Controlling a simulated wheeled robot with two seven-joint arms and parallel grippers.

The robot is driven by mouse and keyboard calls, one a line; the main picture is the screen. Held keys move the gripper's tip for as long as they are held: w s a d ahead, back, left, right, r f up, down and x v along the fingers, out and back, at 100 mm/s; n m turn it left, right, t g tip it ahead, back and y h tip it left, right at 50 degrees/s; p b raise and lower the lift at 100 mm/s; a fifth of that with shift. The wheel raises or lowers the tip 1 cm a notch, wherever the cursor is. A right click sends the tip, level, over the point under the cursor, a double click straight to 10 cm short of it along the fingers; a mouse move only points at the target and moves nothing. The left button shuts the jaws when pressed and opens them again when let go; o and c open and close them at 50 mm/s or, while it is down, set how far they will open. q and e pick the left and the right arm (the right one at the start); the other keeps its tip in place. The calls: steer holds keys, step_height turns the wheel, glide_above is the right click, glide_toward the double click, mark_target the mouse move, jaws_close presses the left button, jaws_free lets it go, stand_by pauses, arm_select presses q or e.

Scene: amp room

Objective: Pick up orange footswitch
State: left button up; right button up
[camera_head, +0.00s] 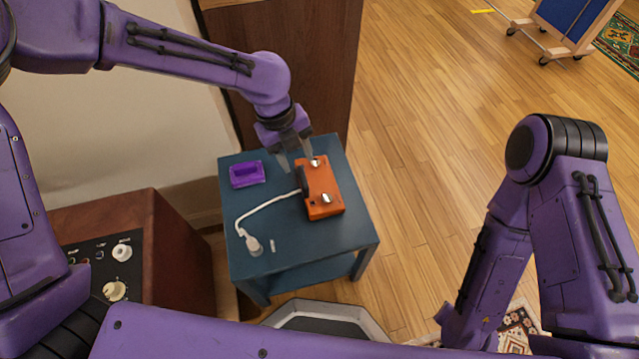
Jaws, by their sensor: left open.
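The orange footswitch (321,193) lies on a small blue table (300,249). It is a box with two metal buttons on top, and a white cable (262,207) runs from its left side to a white plug (253,243) on the table. My left gripper (297,164) is open at the far end of the footswitch, with one finger beside its left edge and the other near the far button. I cannot tell whether the fingers touch it. My right arm is at the right, and its gripper is not in view.
A purple tray-like box (246,174) sits at the table's far left. A small light piece (272,246) lies near the plug. A brown amp (140,250) with knobs stands left of the table. Wooden floor to the right is open.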

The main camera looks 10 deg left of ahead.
mark_target(302, 176)
arm_select(q)
steer(key=shift+m, duration=0.8)
steer(key=b+x, duration=0.1)
steer(key=x, duration=0.2)
steer(key=b+x, duration=0.2)
steer(key=x, duration=0.1)
steer(key=b+x, duration=0.1)
steer(key=x, duration=0.2)
steer(key=shift+w+a+f+b, duration=0.25)
steer(key=shift+w+a+b, duration=0.1)
steer(key=shift+a, duration=0.05)
steer(key=shift+r, duration=0.1)
steer(key=shift+c, duration=1.2)
jaws_close()
